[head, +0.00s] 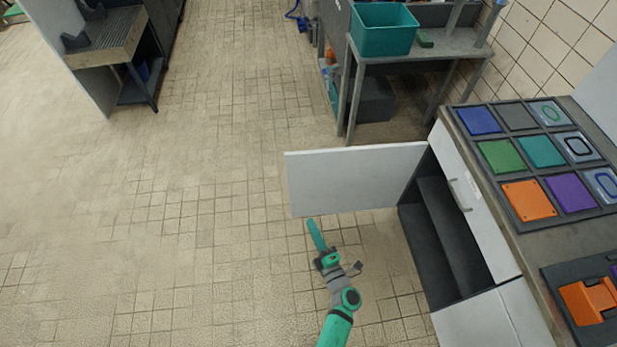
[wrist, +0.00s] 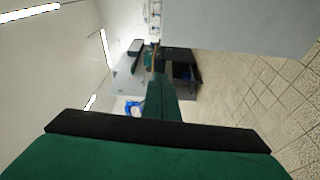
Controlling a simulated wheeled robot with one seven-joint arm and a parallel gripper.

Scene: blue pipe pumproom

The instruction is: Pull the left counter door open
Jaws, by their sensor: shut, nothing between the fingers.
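The left counter door (head: 352,180) is a white panel. It stands swung wide open from the counter (head: 535,240), sticking out to the left. The dark cabinet interior (head: 425,252) with a shelf shows behind the opening. My gripper (head: 315,232), with green fingers, is shut and empty. It is close to the near side of the door, by its free left edge; I cannot tell whether it touches. In the wrist view my gripper (wrist: 163,95) points out into the room, and a pale panel (wrist: 235,25), probably the door, fills the upper right. The door's handle is not visible.
A white drawer front with a handle (head: 461,195) sits above the opening, and another white front (head: 475,322) is nearer. Colored tiles (head: 540,152) lie on the counter. A table with a teal bin (head: 383,32) stands beyond the door. The tiled floor at left (head: 150,220) is clear.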

